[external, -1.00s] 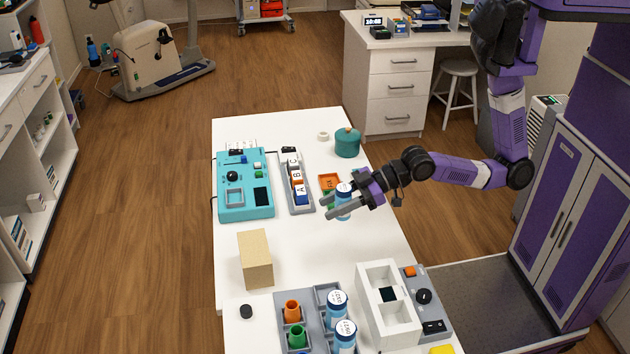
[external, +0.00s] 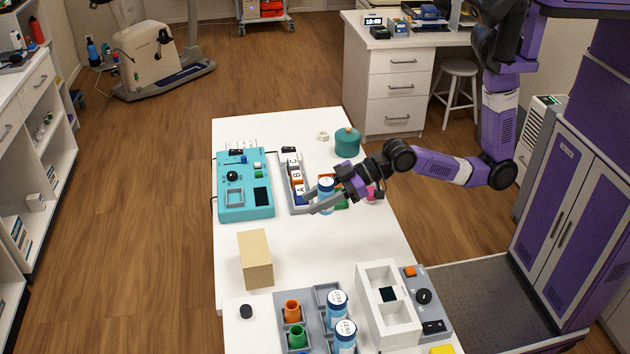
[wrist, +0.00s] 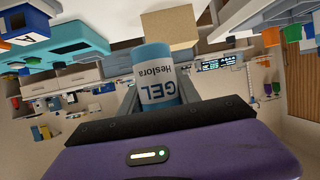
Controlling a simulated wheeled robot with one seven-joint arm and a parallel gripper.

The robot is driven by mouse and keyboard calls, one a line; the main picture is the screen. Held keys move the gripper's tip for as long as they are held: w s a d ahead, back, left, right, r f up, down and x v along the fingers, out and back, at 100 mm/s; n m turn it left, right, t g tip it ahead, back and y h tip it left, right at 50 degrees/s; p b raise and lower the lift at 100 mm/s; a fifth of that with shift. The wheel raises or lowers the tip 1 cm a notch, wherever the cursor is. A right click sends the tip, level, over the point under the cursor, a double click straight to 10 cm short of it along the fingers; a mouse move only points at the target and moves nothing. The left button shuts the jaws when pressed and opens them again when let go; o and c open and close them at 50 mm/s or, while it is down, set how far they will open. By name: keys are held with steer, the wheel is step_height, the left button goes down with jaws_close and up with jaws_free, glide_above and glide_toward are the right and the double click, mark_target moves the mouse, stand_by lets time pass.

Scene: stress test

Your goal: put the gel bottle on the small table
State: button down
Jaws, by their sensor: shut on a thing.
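The gel bottle (external: 325,187) is white and blue and stands between the fingers of my gripper (external: 316,203), over the long white table (external: 310,250). In the wrist view the gel bottle (wrist: 158,82) shows its GEL label upside down, with a grey finger on each side. My gripper is shut on it. I cannot tell from the external view how high the bottle is above the tabletop. I cannot tell which surface is meant by the small table.
A teal control box (external: 244,185) and a grey rack of lettered blocks (external: 295,182) lie left of my gripper. A teal pot (external: 347,143) is behind it. A tan block (external: 255,260) and a grey tray (external: 317,310) with similar bottles are nearer. The middle tabletop is clear.

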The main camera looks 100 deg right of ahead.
steer(key=shift+m+h, duration=0.7)
steer(key=shift+h, duration=0.1)
steer(key=d+f, duration=0.2)
steer(key=f, duration=0.1)
steer(key=d+f, duration=0.5)
steer(key=f, duration=0.2)
steer(key=shift+s+d+f, duration=0.1)
steer(key=shift+s+d, duration=0.05)
steer(key=shift+d, duration=0.05)
steer(key=shift+d+f, duration=0.1)
steer(key=shift+d, duration=0.05)
step_height(320, 180, up, 19)
steer(key=d+n+y, duration=0.1)
steer(key=d+y, duration=0.1)
steer(key=shift+n, duration=0.4)
steer(key=f, duration=0.5)
steer(key=s+f+b, duration=0.1)
steer(key=f, duration=0.4)
steer(key=a+f, duration=0.1)
steer(key=f, duration=0.5)
steer(key=shift+s+f, duration=0.1)
steer(key=shift+s, duration=0.3)
steer(key=shift+f+b, duration=0.4)
steer(key=shift+f, duration=2.05)
